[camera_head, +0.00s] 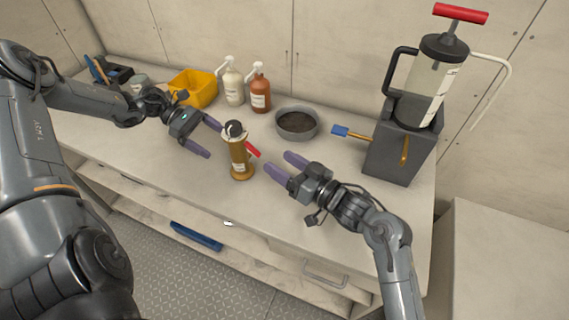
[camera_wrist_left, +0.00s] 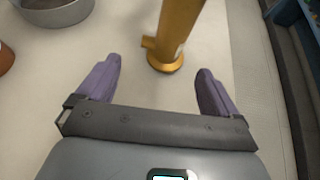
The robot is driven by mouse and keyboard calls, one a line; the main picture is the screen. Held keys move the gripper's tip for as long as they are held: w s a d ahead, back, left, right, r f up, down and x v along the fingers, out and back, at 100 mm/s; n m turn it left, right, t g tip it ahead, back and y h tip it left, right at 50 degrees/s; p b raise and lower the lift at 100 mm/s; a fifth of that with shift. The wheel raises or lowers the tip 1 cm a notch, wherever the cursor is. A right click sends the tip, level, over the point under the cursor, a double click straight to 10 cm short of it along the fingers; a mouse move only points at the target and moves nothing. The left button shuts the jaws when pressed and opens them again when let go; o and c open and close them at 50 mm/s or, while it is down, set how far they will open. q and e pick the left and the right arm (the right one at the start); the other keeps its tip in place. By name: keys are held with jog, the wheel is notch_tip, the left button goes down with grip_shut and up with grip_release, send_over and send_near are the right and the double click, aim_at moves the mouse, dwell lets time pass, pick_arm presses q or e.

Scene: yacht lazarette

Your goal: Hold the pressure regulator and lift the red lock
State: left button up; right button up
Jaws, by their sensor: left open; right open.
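The pressure regulator (camera_head: 239,158) is a brass-coloured upright cylinder with a dark top and a white label. It stands on the bench between my two grippers. The red lock (camera_head: 253,149) is a small red piece at its upper right side. In the left wrist view the regulator's brass body (camera_wrist_left: 178,28) stands ahead, beyond the fingertips. My left gripper (camera_head: 210,138) is open and empty, to the left of the regulator. Its purple fingers also show in the left wrist view (camera_wrist_left: 157,82). My right gripper (camera_head: 282,165) is open and empty, to the right of the regulator.
Behind stand a yellow bin (camera_head: 194,88), a white pump bottle (camera_head: 232,84), a brown pump bottle (camera_head: 260,90) and a round grey pan (camera_head: 296,123). A dark box (camera_head: 396,155) with a clear red-handled pump (camera_head: 425,85) is at right. The bench front is clear.

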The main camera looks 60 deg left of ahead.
aim_at(239, 159)
pick_arm(q)
jog(key=shift+w+d+f, duration=0.2)
jog(key=shift+d+f, duration=0.15)
jog(key=shift+d, duration=0.25)
jog(key=shift+x, duration=4.45)
jog(key=shift+s, duration=0.1)
jog(key=c, duration=0.6)
jog(key=c, duration=0.3)
